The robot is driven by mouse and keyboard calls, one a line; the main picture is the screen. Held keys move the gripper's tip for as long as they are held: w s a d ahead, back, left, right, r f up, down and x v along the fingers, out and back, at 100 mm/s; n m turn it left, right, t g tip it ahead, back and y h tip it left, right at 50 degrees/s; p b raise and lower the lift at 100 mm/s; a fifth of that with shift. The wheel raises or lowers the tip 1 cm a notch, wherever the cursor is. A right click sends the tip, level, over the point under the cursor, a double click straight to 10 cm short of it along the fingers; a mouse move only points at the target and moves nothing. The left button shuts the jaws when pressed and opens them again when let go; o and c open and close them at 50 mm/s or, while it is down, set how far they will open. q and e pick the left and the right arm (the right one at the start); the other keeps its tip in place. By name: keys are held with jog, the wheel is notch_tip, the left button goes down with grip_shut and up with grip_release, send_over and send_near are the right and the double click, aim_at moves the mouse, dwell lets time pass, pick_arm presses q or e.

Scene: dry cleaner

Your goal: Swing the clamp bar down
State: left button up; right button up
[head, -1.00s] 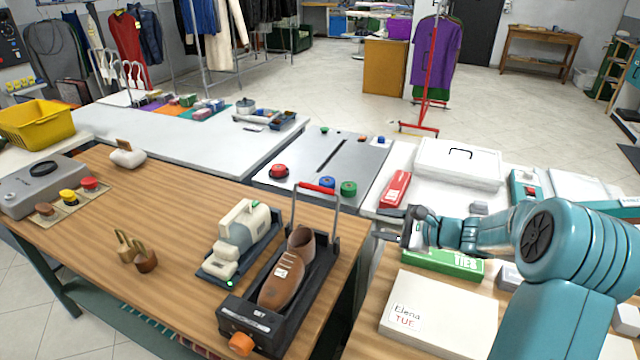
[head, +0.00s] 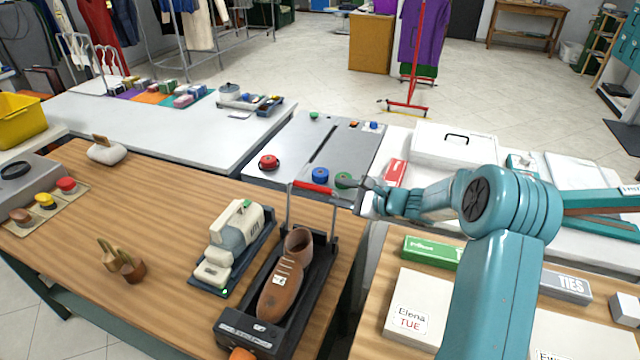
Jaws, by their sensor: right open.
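The clamp bar stands upright over a black shoe stand (head: 240,330) on the wooden bench. Its red grip (head: 312,187) runs across the top between two grey side posts. A brown leather shoe (head: 281,289) with a small white tag lies in the stand below. An orange knob (head: 242,354) shows at the stand's near end, cut by the frame edge. My right gripper (head: 350,189) is open, just right of the red grip at about its height in the picture. I cannot tell whether it touches the grip. My left gripper is not in view.
A grey-and-cream machine (head: 238,235) stands left of the shoe stand. A wooden-handled brush pair (head: 122,262) is further left. The bench's middle is clear.

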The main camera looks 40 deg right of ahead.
aim_at(327, 191)
jog(key=p+x, duration=0.1)
jog(key=x, duration=0.6)
jog(key=shift+w+a, duration=0.1)
jog(key=shift+w, duration=0.05)
grip_shut()
